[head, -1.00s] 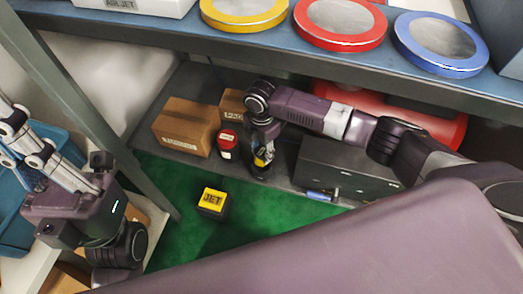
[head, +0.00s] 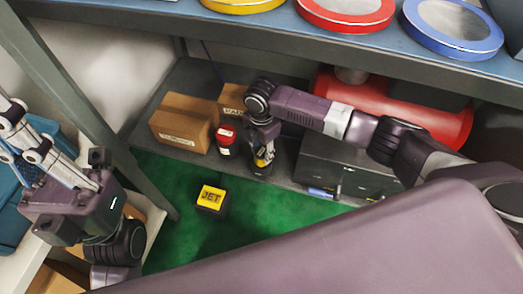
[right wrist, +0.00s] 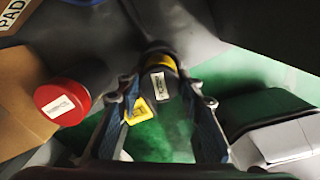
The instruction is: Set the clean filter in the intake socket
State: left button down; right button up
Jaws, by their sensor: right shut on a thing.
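My right gripper (head: 264,160) is shut on a dark cylinder (right wrist: 158,72) with a yellow band and a white label. It holds the cylinder over the front edge of the lower shelf, and the cylinder's far end is hard to see. I cannot tell whether this is the clean filter. No intake socket can be made out for certain. A dark block with a yellow top marked JET (head: 211,198) stands on the green floor, left of the gripper. My left gripper (head: 25,140) is at the left edge, with its fingertips partly cut off.
On the lower shelf (head: 185,85) are a cardboard box (head: 181,124), a red-lidded jar (head: 226,138) close left of the gripper, a dark cabinet (head: 345,165) to the right and a red tank (head: 440,118) behind. Yellow, red and blue rimmed discs (head: 455,28) lie on the upper shelf.

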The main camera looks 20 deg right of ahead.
jog(key=shift+r+p, duration=0.15)
jog(key=shift+p, duration=0.3)
dwell(0.4)
jog(key=shift+p, duration=0.45)
jog(key=shift+f+b, duration=0.35)
jog(key=shift+f, duration=0.45)
jog(key=o, duration=0.9)
